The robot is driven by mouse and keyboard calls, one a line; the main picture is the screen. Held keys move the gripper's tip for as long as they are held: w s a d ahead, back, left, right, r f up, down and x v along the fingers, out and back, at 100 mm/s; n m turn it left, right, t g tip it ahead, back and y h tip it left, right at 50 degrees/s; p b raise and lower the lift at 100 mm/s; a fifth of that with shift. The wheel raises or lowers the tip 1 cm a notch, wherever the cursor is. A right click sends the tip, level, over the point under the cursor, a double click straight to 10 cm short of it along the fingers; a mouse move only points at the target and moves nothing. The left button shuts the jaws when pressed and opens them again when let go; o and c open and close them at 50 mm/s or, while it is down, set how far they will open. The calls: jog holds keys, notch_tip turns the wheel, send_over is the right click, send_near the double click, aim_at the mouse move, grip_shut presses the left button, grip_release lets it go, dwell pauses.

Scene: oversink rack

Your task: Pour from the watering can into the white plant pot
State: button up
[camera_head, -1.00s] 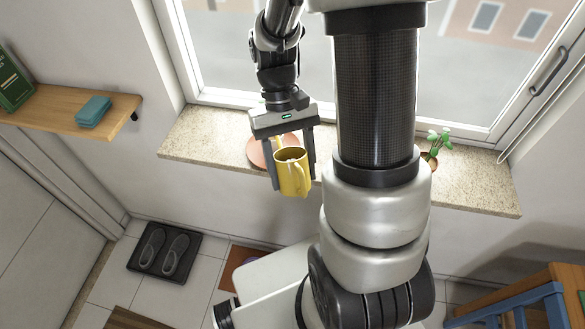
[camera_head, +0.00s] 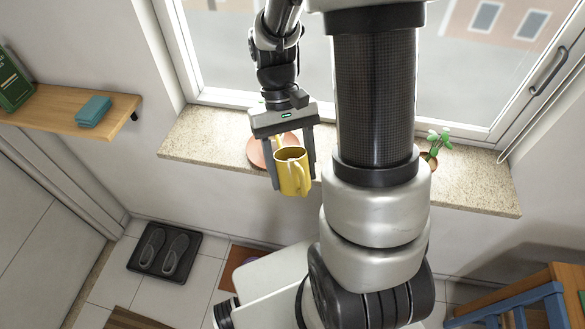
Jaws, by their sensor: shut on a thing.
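A yellow watering can (camera_head: 291,177) hangs between the fingers of my gripper (camera_head: 292,176), which is shut on it. The can looks close to upright, with its open top showing, and is held in front of the windowsill (camera_head: 205,134). A terracotta-coloured round thing (camera_head: 259,152) sits on the sill behind my gripper and is partly hidden by it. A small terracotta pot (camera_head: 429,160) with a green plant (camera_head: 437,143) stands on the sill to the right, partly hidden by my arm. I see no white plant pot; my arm covers the middle of the sill.
A wooden shelf (camera_head: 112,115) on the left wall holds a teal box (camera_head: 93,111) and a green book (camera_head: 12,85). Slippers (camera_head: 164,252) lie on a dark mat on the floor. A blue chair (camera_head: 515,308) stands at the lower right. The sill's left end is clear.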

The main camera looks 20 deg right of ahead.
jog(key=shift+r+g, duration=0.5)
jog(key=shift+r, duration=0.2)
dwell(1.5)
jog(key=shift+f, duration=0.1)
dwell(0.9)
jog(key=shift+f+t+b, duration=0.9)
jog(key=shift+f+b, duration=0.2)
jog(key=shift+b, duration=0.35)
jog(key=shift+f, duration=0.1)
